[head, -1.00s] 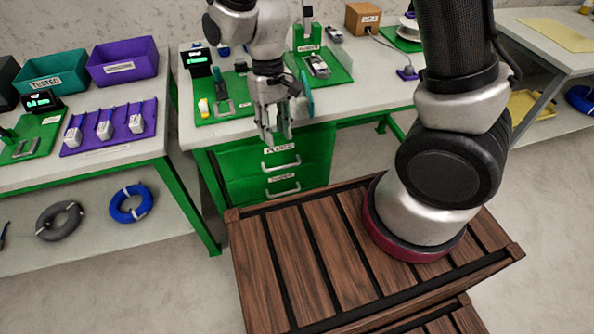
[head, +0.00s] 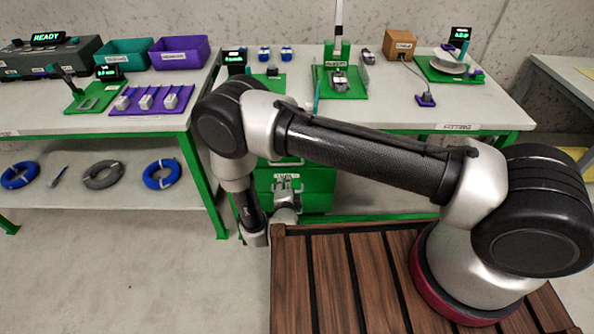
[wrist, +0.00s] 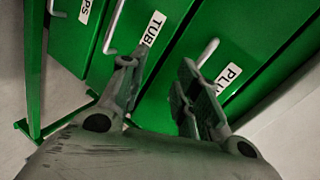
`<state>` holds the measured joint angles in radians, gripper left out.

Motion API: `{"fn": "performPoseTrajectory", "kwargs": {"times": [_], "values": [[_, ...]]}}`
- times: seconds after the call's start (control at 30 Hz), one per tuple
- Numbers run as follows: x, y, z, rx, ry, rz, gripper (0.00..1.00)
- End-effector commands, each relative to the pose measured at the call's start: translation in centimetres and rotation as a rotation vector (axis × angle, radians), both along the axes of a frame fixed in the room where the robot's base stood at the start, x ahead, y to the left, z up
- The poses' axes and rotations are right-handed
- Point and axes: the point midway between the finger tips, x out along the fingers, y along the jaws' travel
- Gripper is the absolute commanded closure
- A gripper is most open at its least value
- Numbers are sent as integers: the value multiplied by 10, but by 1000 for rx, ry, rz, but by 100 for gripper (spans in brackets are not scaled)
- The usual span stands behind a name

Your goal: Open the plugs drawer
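The plugs drawer (wrist: 250,35) is a green front with a white label starting "PLU" (wrist: 229,77), at the right of the wrist view. It looks shut. Its pale bar handle (wrist: 207,52) shows just beyond my gripper's right finger, not between the fingers. My gripper (wrist: 158,68) is open and empty, its fingertips in front of the drawer fronts. The tubes drawer (wrist: 172,22) with its handle (wrist: 115,27) lies to the left. In the head view my gripper (head: 287,185) is low before the green drawer unit (head: 318,182), and my arm hides part of it.
The green-edged workbench (head: 400,110) stands over the drawers with fixtures on top. A left bench (head: 60,122) has cable coils on its lower shelf. My wooden-slatted base is at lower right. Bare floor (head: 160,260) is clear at lower left.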

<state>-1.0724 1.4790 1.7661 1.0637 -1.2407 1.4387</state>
Motion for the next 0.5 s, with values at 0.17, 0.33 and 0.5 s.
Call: {"fn": "performPoseTrajectory", "kwargs": {"times": [0.17, 0.33, 0.5], "values": [[11, -3, 39, 177, -178, -66, 68], [24, -4, 37, 217, -180, -79, 68], [53, -5, 31, 217, -180, -80, 68]]}}
